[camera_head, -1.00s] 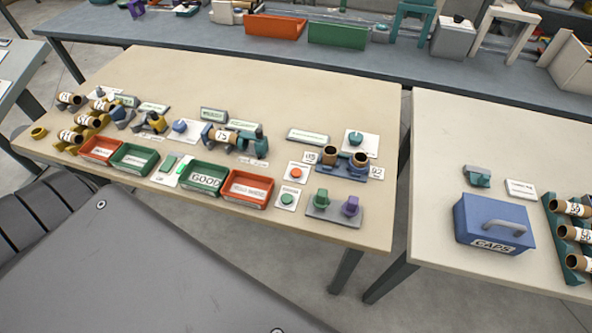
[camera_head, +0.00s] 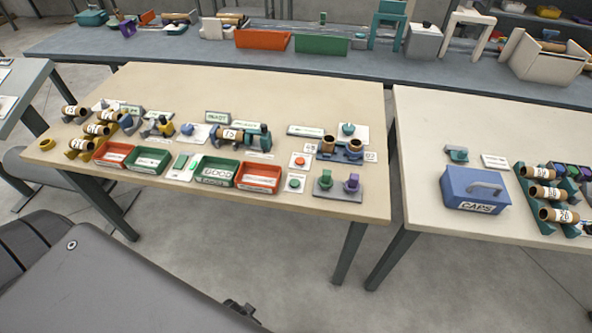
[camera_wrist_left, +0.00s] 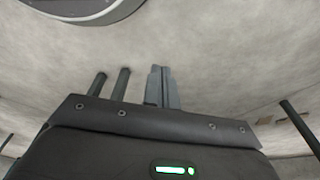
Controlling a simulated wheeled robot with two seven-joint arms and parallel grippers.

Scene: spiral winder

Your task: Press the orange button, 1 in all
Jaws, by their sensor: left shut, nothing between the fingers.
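The orange button (camera_head: 300,161) is a small round cap on a white plate. It sits on the near right part of the beige table, just behind a teal-green button (camera_head: 294,183) on a similar plate. Nothing covers the orange button in the head view. My left gripper (camera_wrist_left: 162,76) shows in the left wrist view with its grey fingers together and nothing between them. It points over bare floor, and no button shows in that view. I cannot make out either gripper in the head view.
An orange tray (camera_head: 259,177) stands left of the buttons. A grey base (camera_head: 337,188) with green and purple pieces stands to the right. A blue CAPS box (camera_head: 475,189) is on the right table. Open floor lies before the tables.

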